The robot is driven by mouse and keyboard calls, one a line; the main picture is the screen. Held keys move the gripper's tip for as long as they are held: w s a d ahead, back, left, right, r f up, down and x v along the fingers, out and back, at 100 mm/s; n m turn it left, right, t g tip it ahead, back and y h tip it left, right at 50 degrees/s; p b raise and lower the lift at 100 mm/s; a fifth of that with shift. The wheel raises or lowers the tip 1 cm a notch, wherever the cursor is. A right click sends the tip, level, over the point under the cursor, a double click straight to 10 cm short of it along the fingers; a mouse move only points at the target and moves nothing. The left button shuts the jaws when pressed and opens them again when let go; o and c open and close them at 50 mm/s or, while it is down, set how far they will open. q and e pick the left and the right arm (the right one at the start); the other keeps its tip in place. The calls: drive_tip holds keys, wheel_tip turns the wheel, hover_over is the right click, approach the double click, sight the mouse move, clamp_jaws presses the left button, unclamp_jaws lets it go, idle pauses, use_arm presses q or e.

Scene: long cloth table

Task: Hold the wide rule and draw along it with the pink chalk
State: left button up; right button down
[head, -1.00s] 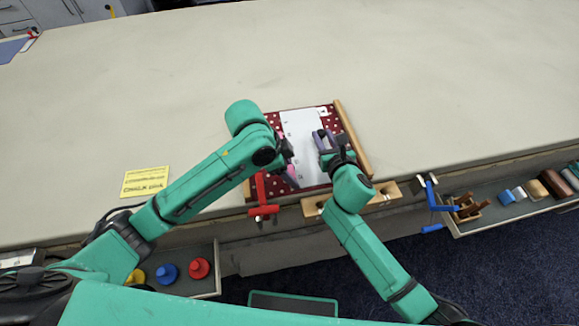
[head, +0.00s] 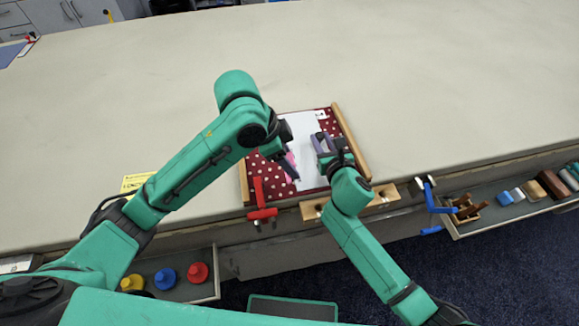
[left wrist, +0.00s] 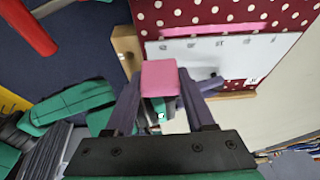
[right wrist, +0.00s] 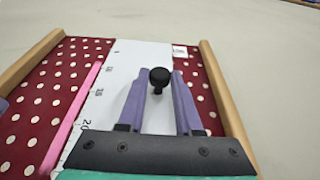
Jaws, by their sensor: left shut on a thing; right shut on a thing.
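A white wide rule (head: 306,128) with a number scale lies on a red cloth with white dots (right wrist: 35,105). My right gripper (right wrist: 160,82) is shut on the black knob (right wrist: 160,75) of the rule. My left gripper (left wrist: 162,92) is shut on the pink chalk (left wrist: 159,78), beside the rule's scale edge near its front part. A pink line (right wrist: 72,122) runs along that edge; it also shows in the left wrist view (left wrist: 215,30). I cannot tell whether the chalk touches the cloth. My left arm hides part of the cloth in the head view.
Wooden strips (head: 352,142) border the cloth. A red clamp (head: 261,205) and a blue clamp (head: 436,205) sit at the table's front edge. Open drawers hold coloured pegs (head: 166,278) and blocks (head: 537,189). A yellow card (head: 137,182) is partly hidden by my left arm. The table behind is clear.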

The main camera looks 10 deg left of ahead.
idle(0.3)
drive_tip(key=c, duration=0.5)
unclamp_jaws()
drive_tip(key=v, duration=1.2)
